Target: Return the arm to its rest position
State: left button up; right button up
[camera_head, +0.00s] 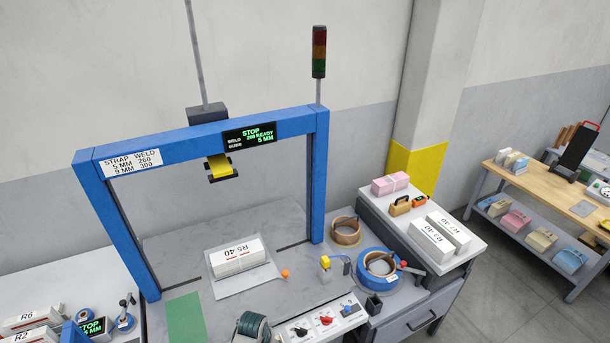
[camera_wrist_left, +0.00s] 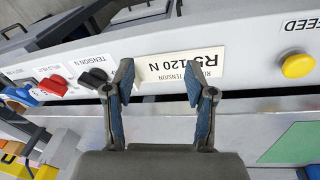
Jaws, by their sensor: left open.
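My left gripper (camera_wrist_left: 159,72) shows in the left wrist view, with its two blue-padded fingers apart and nothing held between them. Behind the fingers is the front of a grey control panel (camera_wrist_left: 225,35) with a white card (camera_wrist_left: 180,66) reading "R5 120 N". I cannot tell whether the fingers touch the panel.
Red (camera_wrist_left: 55,86) and black (camera_wrist_left: 93,78) knobs and a yellow button (camera_wrist_left: 297,65) are on the panel. A blue strapping frame (camera_head: 317,180) stands over the table, with an R5-40 bundle (camera_head: 236,258) beneath. A stocked side table (camera_head: 465,250) stands right.

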pick_arm(q)
jog(key=s+a+r+m+t, duration=0.1)
jog(key=s+a, duration=0.2)
jog(key=s, duration=0.6)
jog(key=s+a+r+m+y, duration=0.15)
jog(key=s+a, duration=0.25)
jog(key=s, duration=0.4)
jog(key=s+a+r+m+t, duration=0.1)
jog(key=s+a+m, duration=0.15)
jog(key=s, duration=0.65)
notch_tip(320, 180, down, 27)
jog(key=g+b, duration=0.1)
jog(key=b, duration=0.1)
jog(key=s+a+f+g+b, duration=0.1)
jog(key=s+a+f, duration=0.2)
jog(key=s+f, duration=1.5)
jog(key=shift+s+a+f+n, duration=0.2)
jog(key=shift+s+n, duration=0.1)
jog(key=shift+s, duration=0.15)
